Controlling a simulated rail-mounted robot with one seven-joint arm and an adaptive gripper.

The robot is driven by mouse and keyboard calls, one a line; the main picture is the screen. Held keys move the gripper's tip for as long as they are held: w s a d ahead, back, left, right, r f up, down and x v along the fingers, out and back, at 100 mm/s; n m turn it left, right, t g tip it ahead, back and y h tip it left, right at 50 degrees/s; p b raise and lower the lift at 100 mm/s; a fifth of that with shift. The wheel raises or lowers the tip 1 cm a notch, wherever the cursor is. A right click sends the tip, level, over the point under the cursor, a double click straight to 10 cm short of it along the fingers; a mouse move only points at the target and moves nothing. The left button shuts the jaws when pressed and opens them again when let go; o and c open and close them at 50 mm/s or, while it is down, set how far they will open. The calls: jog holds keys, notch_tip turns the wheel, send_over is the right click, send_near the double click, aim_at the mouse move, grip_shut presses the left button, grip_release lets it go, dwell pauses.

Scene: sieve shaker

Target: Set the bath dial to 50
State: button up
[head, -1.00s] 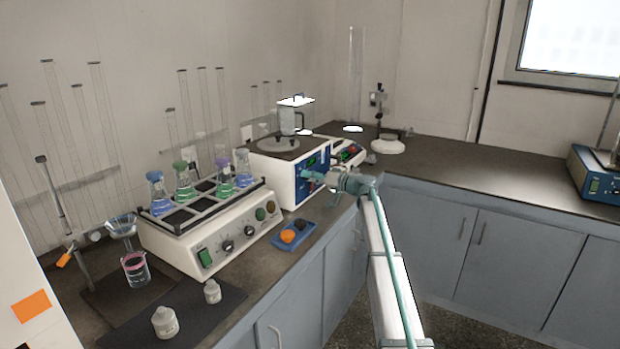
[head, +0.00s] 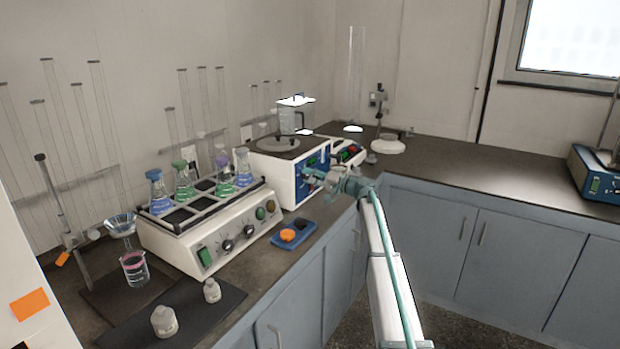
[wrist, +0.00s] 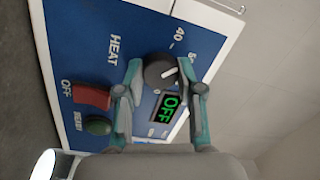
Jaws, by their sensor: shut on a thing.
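The bath (head: 297,175) is a white box with a blue front panel, on the counter in the head view. In the wrist view its blue panel (wrist: 75,40) appears turned on its side. The dial (wrist: 158,70) is a round black knob with a white pointer line aimed right and slightly up in the picture, roughly toward a partly hidden mark starting with 5. A 40 mark is above it. My gripper (wrist: 160,85) has a finger on each side of the dial and is shut on it; it also shows at the panel in the head view (head: 312,176).
A green display (wrist: 170,106) reads OFF. A red switch (wrist: 91,96) and a green button (wrist: 98,126) sit close to the left finger. A flask shaker (head: 215,228), a blue tray (head: 293,236) and another white instrument (head: 346,152) stand near the bath.

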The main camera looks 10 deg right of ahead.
jog(key=m, duration=0.4)
jog(key=shift+p, duration=0.3)
jog(key=shift+m+t, duration=0.3)
jog(key=shift+t, duration=0.1)
jog(key=o, duration=1.2)
jog(key=shift+c, duration=0.2)
jog(key=v, duration=1.2)
